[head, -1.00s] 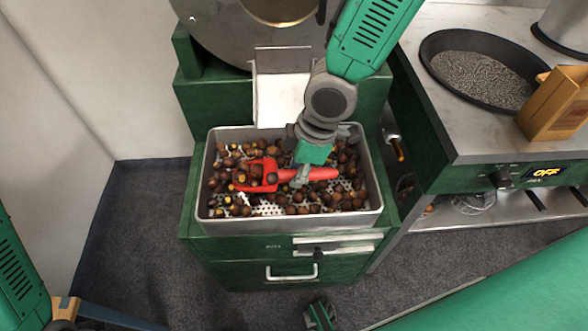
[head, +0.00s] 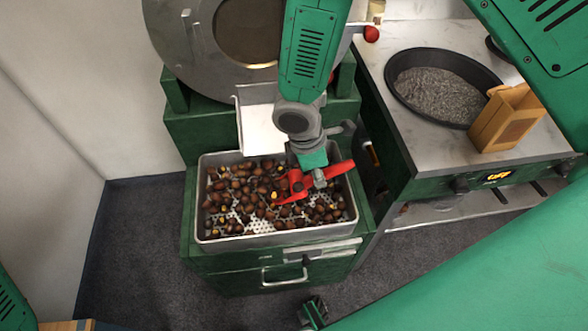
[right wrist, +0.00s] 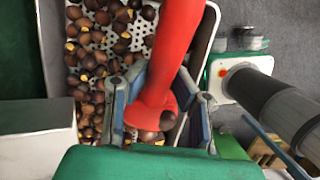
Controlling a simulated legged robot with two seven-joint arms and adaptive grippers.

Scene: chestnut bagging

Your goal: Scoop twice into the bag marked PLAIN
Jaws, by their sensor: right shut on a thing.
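My right gripper (head: 312,176) is shut on the red scoop (head: 340,168) at the right side of the chestnut tray (head: 202,220). The scoop is tilted, its bowl pointing lower left over the chestnuts (head: 245,190), with at least one chestnut at the bowl. I cannot tell if the bowl touches the pile. In the right wrist view the red scoop handle (right wrist: 168,60) stands between the fingers (right wrist: 160,110). An open brown paper bag (head: 507,118) stands on the counter at right; no marking on it is readable. My left gripper is not in view.
A dark round pan (head: 440,88) of grey grains sits behind the bag on the marble counter (head: 400,120). A steel drum (head: 185,40) and a white chute (head: 262,130) stand behind the tray. A green cabinet (head: 225,265) carries the tray.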

